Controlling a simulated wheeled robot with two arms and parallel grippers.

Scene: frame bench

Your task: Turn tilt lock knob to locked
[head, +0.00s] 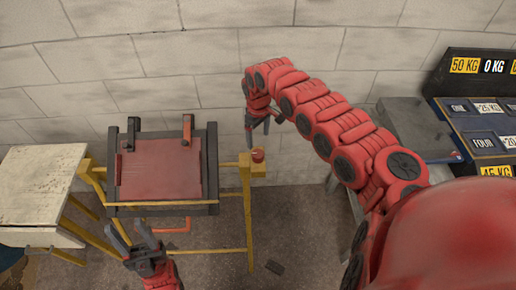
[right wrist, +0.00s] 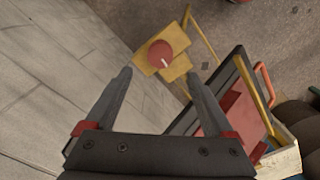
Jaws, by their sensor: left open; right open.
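The tilt lock knob (head: 258,155) is a small red round knob on a yellow bracket at the right side of the bench frame. In the right wrist view the knob (right wrist: 161,54) shows a short white mark pointing toward the lower right. My right gripper (head: 257,137) is open, pointing down above the knob. In its wrist view the fingertips (right wrist: 160,74) are spread to either side of the knob, apart from it. My left gripper (head: 126,229) is open and empty in front of the frame's lower left edge. I cannot read any lock labels.
A dark frame (head: 211,165) with a red panel (head: 160,175) stands on yellow legs. A pale worn board (head: 35,190) is at the left. A dark rack (head: 470,130) with weight labels stands at the right. A block wall is close behind.

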